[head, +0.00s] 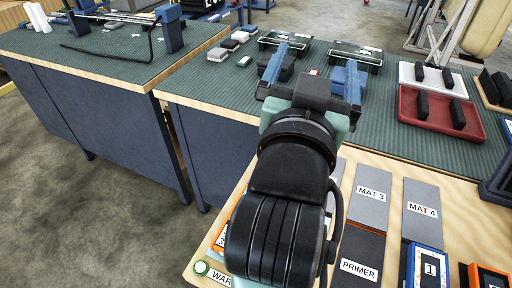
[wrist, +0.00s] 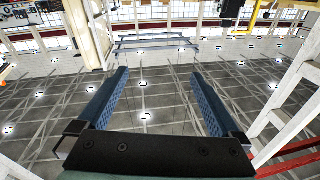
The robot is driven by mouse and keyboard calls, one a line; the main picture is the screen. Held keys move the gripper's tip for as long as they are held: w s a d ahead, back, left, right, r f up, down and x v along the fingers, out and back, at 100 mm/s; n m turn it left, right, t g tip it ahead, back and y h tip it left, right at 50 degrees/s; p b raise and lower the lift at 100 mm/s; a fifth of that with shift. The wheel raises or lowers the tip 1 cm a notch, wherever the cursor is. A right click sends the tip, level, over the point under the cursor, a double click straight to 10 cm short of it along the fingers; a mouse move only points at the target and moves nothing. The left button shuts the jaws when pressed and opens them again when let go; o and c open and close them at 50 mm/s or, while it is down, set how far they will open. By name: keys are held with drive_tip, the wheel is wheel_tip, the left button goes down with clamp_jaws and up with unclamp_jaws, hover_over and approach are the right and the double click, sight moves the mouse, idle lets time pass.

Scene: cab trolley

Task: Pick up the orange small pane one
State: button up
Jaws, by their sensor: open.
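An orange-framed box with a white label reading 1 (head: 492,279) stands at the lower right of the head view, cut off by the picture's edge. Another orange-edged item (head: 223,238) shows at the lower left, partly hidden behind my arm; its label is not fully readable. My gripper (head: 315,64) is open and empty, with two blue fingers reaching away over the green-topped bench, far from both orange items. In the wrist view, my gripper (wrist: 160,73) has nothing between its fingers, and neither orange item shows there.
A blue box labelled 1 (head: 426,266) stands left of the right orange box. Grey panels MAT 3 (head: 371,194) and MAT 4 (head: 421,212) and a dark PRIMER panel (head: 357,268) lie nearby. A red tray (head: 441,114) sits on the green bench (head: 385,133).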

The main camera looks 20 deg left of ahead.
drive_tip(key=a+f+g+p, duration=0.2)
drive_tip(key=a+g+p, duration=0.1)
drive_tip(key=p, duration=0.2)
drive_tip(key=g+h+p, duration=0.2)
drive_tip(key=g+p, duration=0.9)
drive_tip(key=p, duration=0.8)
approach(235, 217)
drive_tip(key=f, duration=0.1)
drive_tip(key=w+d+f, duration=0.1)
drive_tip(key=f, duration=0.1)
drive_tip(key=shift+w+d+f, duration=0.25)
drive_tip(key=shift+f, duration=0.05)
drive_tip(key=shift+x, duration=2.7)
drive_tip(key=shift+w+r, duration=0.1)
drive_tip(key=shift+w, duration=0.05)
drive_tip(key=shift+c, duration=0.3)
drive_tip(key=c, duration=1.4)
